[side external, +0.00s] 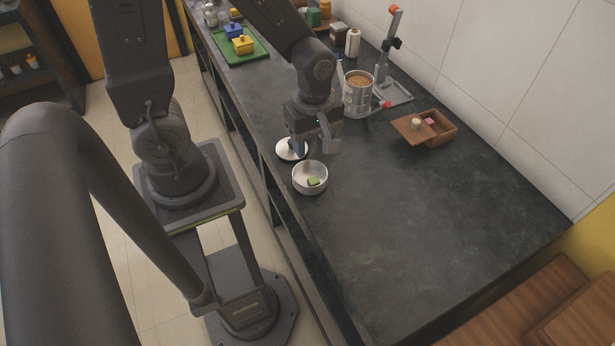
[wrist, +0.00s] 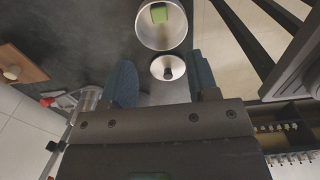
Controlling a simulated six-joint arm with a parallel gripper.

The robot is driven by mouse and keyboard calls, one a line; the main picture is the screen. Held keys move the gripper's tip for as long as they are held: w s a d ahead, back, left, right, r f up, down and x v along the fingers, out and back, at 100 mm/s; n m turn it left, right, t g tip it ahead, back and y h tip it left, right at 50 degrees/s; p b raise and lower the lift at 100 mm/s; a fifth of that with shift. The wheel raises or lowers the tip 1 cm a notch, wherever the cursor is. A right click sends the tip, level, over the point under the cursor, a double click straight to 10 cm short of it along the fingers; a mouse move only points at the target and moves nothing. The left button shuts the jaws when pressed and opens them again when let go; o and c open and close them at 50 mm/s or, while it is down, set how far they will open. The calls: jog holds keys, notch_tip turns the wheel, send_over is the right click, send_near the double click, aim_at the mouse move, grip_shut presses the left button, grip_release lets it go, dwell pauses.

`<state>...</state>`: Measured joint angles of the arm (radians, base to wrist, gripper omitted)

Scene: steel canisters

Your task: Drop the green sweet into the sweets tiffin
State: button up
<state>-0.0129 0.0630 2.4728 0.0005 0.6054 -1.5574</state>
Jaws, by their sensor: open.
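The green sweet (side external: 313,181) is a small block lying inside an open round steel tiffin (side external: 309,192). The wrist view shows the sweet (wrist: 159,13) inside the tiffin (wrist: 142,32) near the top edge. A round steel lid (side external: 284,153) with a dark knob lies beside the tiffin on the counter; it also shows in the wrist view (wrist: 158,70). My gripper (side external: 313,149) is above the counter near the lid and tiffin, partly hiding the lid. In the wrist view, its fingers (wrist: 164,84) are apart with nothing held between them.
A wooden box (side external: 440,124) with a slid-aside lid and a pink block stands to the right. A steel canister (side external: 358,101) and a metal stand (side external: 389,60) are behind. A green tray (side external: 240,52) is far left. The front right counter (side external: 430,215) is clear.

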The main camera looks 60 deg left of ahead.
notch_tip(320, 180, up, 5)
jog(key=shift+r, duration=0.1)
dwell(0.3)
jog(key=s+r+m+t, duration=0.2)
jog(key=r+m, duration=0.4)
jog(key=m, duration=0.3)
jog(key=s+r+m+t, duration=0.3)
jog(key=r+m, duration=0.3)
jog(key=m, duration=0.3)
jog(key=shift+d+t, duration=0.2)
jog(key=shift+t, duration=0.1)
jog(key=shift+c, duration=0.2)
dwell(0.5)
